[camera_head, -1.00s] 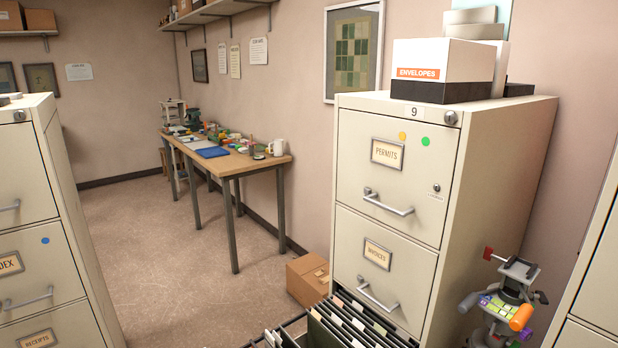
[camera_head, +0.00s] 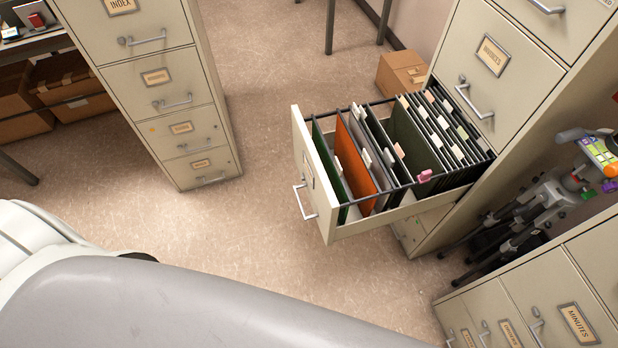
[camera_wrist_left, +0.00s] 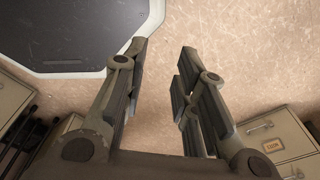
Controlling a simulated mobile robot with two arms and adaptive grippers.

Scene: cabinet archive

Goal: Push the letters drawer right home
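A cream file drawer (camera_head: 302,150) stands pulled far out of the tall cabinet (camera_head: 452,98) in the head view, below its invoices drawer (camera_head: 485,60). Its front faces left, with a bar handle (camera_head: 304,202) and a label too oblique to read. It holds several hanging folders, green, orange, grey and dark, with pale tabs; a pink clip (camera_head: 424,176) sticks up at the near side rail. My left gripper (camera_wrist_left: 163,50) is open and empty over bare floor in the left wrist view, away from the drawer. My right gripper is in neither view.
Another cabinet (camera_head: 160,75) stands left across open floor (camera_head: 240,215). A low cabinet (camera_head: 520,300) is at the lower right. A tripod-like stand (camera_head: 520,215) fills the gap beside the open drawer's cabinet. A cardboard box (camera_head: 402,75) lies on the floor behind.

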